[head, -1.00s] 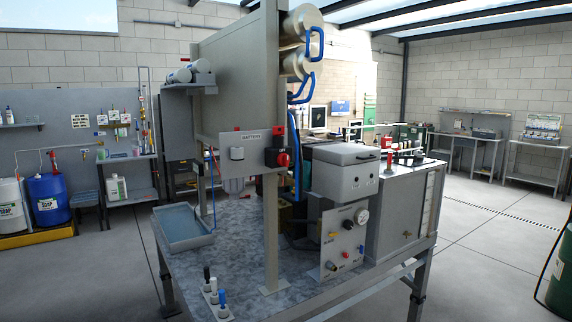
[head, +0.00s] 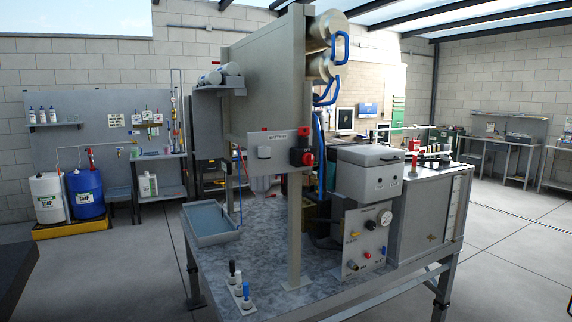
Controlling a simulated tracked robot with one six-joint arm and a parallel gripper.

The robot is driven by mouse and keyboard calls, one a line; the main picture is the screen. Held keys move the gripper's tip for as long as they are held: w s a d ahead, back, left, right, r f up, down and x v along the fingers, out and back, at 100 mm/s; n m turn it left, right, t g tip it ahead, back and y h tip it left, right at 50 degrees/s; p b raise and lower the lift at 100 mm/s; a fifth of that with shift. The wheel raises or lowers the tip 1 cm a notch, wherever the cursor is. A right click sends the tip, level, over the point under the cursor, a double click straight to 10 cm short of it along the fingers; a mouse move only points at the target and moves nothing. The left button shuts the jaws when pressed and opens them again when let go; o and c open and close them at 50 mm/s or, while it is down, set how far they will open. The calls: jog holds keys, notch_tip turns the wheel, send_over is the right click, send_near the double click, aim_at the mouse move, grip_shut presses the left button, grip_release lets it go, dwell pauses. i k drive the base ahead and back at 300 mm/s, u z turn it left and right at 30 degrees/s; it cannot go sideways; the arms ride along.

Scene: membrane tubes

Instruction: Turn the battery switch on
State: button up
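The battery panel (head: 279,137) is a grey plate marked BATTERY on the post of the bench rig in the head view. A red and black rotary switch (head: 302,153) sits at its right end, beside the post. A small pale square fitting (head: 264,153) is at its left. The switch is too small to tell its position. My gripper is not in this view, so its state and its place relative to the switch do not show.
The bench (head: 265,225) stands ahead with a blue-grey tray (head: 210,222), a row of small handled items (head: 240,287) at its front edge, and a grey box with a gauge panel (head: 367,235) on the right. Open floor (head: 110,270) lies to the left.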

aim_at(309, 158)
jog(key=u, duration=0.6)
jog(key=i, duration=1.25)
jog(key=u, duration=0.15)
